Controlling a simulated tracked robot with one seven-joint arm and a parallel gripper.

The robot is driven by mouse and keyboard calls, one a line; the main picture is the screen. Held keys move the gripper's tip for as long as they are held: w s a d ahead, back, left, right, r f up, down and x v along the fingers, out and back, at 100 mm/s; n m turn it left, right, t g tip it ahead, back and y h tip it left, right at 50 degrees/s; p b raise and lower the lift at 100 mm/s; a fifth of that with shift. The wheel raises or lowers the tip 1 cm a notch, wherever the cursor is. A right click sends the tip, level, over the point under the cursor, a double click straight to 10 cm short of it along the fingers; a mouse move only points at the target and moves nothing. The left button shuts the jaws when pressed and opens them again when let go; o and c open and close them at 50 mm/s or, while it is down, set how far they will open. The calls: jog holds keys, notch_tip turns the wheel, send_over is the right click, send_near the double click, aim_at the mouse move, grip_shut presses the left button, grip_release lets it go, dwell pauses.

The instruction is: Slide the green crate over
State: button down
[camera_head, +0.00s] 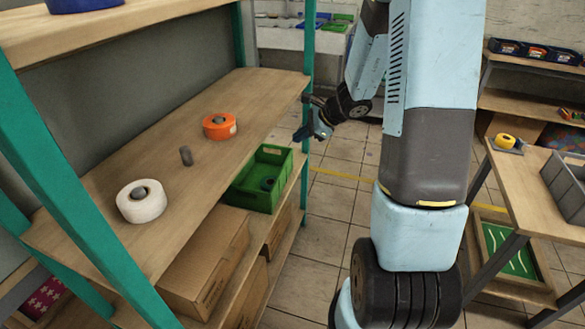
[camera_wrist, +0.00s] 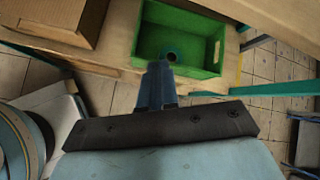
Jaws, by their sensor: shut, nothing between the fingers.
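The crate also shows in the wrist view (camera_wrist: 213,73), at the top middle. My gripper (camera_head: 303,135) is beside the rack's right post in the head view, to the upper right of the crate and apart from it. In the wrist view my gripper (camera_wrist: 157,66) is shut and empty, its tips overlapping the view of the crate's near-left edge; contact cannot be told.
A green post (camera_head: 307,90) stands at the rack's corner.

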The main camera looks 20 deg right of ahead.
jog(key=w+d+f+m+t+h, duration=0.15)
jog(key=d+f+m, duration=0.25)
jog(key=f, duration=0.4)
jog(key=w+d+f+m, duration=0.2)
jog(key=d+f+m, duration=0.15)
jog(key=f, duration=0.35)
jog(key=w+a+r+x, duration=0.1)
jog(key=a+r+x, duration=0.1)
jog(key=x, duration=1)
jog(key=shift+w+a+f, duration=0.15)
jog(key=shift+w+f, duration=0.05)
jog(key=shift+w, duration=0.05)
jog(key=shift+m, duration=0.25)
jog(key=w+a, duration=0.3)
jog(key=w, duration=0.1)
jog(key=w+a, duration=0.3)
jog(key=a, duration=0.1)
jog(key=shift+w, duration=0.4)
jog(key=shift+s+d, duration=0.1)
